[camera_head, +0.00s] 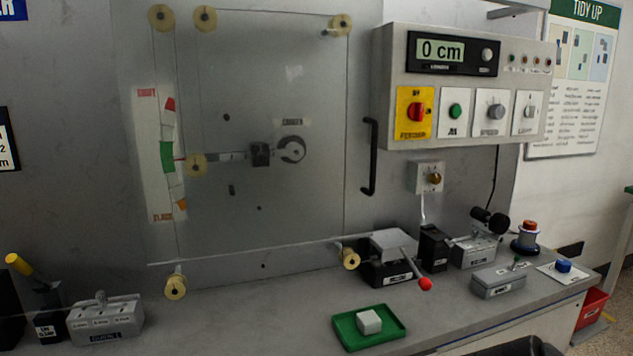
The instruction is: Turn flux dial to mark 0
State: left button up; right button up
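A small pale wall box (418,178) with a round brass-coloured knob (434,178) is fixed below the control panel, right of centre. It may be the flux dial, but its marks and label are too small to read, so its setting cannot be told. The control panel (393,70) above it carries a red rotary switch on yellow (416,111), a green button (456,111) and two grey knobs (496,111), (530,111). Its display (440,50) reads 0 cm. Neither of my grippers is in view.
A black vertical handle (370,157) stands left of the wall box. Below are a grey device with a red-ball lever (424,284), black-and-grey units (478,250) and a red button (529,226). A green tray (352,327) holds a pale block (369,321).

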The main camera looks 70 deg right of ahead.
aim_at(434, 178)
jog(key=u, duration=0.55)
jog(key=k, duration=1)
jog(key=z, duration=1.4)
